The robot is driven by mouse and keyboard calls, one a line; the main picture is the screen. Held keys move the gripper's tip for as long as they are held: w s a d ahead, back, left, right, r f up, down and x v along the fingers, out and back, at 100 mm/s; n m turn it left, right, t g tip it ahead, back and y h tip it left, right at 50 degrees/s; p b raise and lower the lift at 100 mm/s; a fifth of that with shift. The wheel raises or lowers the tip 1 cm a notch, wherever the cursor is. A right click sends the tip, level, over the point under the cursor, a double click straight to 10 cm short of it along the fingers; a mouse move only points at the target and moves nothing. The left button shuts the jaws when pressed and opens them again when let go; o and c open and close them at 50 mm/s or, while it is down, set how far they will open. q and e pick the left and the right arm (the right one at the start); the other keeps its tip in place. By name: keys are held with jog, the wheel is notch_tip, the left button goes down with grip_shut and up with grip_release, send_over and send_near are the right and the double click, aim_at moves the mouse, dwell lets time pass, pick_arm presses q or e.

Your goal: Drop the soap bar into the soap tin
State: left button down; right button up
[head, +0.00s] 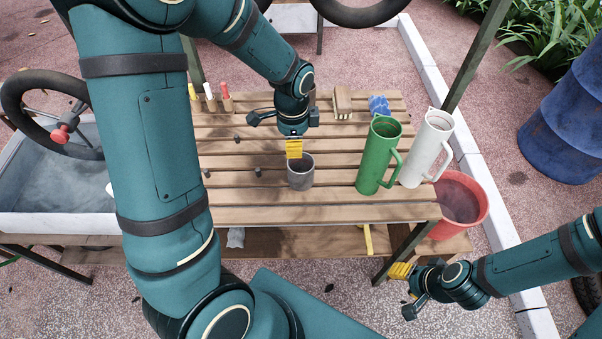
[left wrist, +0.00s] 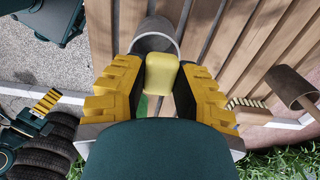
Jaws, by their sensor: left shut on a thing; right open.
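The soap bar (left wrist: 162,74) is a pale yellow block in the left wrist view, between the fingers of my left gripper (left wrist: 160,92). In the head view my left gripper (head: 293,148) is over the slatted table, just above the soap tin (head: 301,176); its fingers hide the soap there. The tin is a grey, open round can standing upright, and its rim also shows beyond the soap in the left wrist view (left wrist: 156,28). Whether the soap is inside the rim I cannot tell. My right gripper (head: 406,284) is open and empty, low at the right, off the table.
A green pitcher (head: 378,160) and a white pitcher (head: 428,148) stand right of the tin. A brush (head: 342,103) and a blue cloth (head: 379,105) lie at the back. A red bucket (head: 476,200) is beyond the right edge. A water basin (head: 45,225) is at left.

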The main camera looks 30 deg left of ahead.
pick_arm(q)
jog(key=c, duration=0.7)
grip_release()
jog(key=shift+c, duration=0.2)
notch_tip(320, 180, up, 12)
